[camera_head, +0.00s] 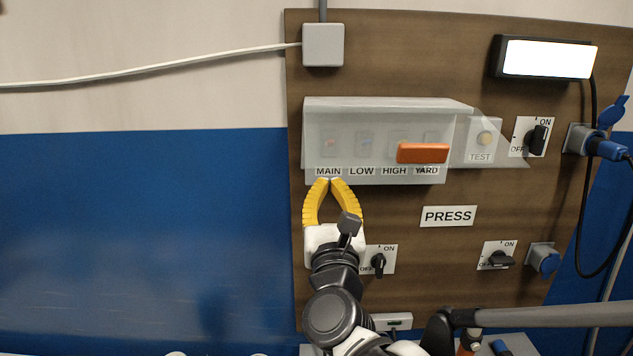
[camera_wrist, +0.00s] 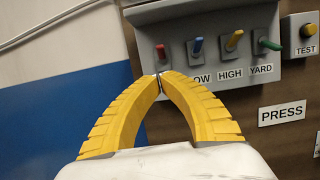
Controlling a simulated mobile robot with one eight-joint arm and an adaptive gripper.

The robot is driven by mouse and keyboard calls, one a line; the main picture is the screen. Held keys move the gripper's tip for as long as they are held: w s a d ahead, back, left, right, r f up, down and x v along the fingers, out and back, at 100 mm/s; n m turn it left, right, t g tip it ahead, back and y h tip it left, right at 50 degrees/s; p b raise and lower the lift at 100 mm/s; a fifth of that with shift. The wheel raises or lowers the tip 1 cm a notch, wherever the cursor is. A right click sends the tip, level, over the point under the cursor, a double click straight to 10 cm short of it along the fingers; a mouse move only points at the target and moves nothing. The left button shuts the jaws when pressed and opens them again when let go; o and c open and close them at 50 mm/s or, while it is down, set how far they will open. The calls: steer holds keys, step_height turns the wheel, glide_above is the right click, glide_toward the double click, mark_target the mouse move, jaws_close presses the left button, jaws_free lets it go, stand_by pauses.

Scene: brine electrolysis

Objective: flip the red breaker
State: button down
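The red breaker (camera_wrist: 161,51) is the leftmost lever on the grey breaker panel (camera_wrist: 206,19) in the wrist view. In the head view it is a faint red mark (camera_head: 330,143) above the MAIN label, seen through a translucent cover (camera_head: 385,106) with an orange handle (camera_head: 422,153).
Blue (camera_wrist: 197,46), yellow (camera_wrist: 234,40) and green (camera_wrist: 269,45) levers stand right of the red one. A yellow TEST button (camera_wrist: 308,29) is farther right. A PRESS sign (camera_head: 448,216) and a rotary switch (camera_head: 379,263) are on the board. The blue wall at left is clear.

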steer(key=s, duration=0.2)
steer(key=s+r, duration=0.1)
steer(key=s, duration=0.1)
steer(key=shift+s, duration=0.1)
steer(key=shift+a+f, duration=0.1)
steer(key=shift+f, duration=0.05)
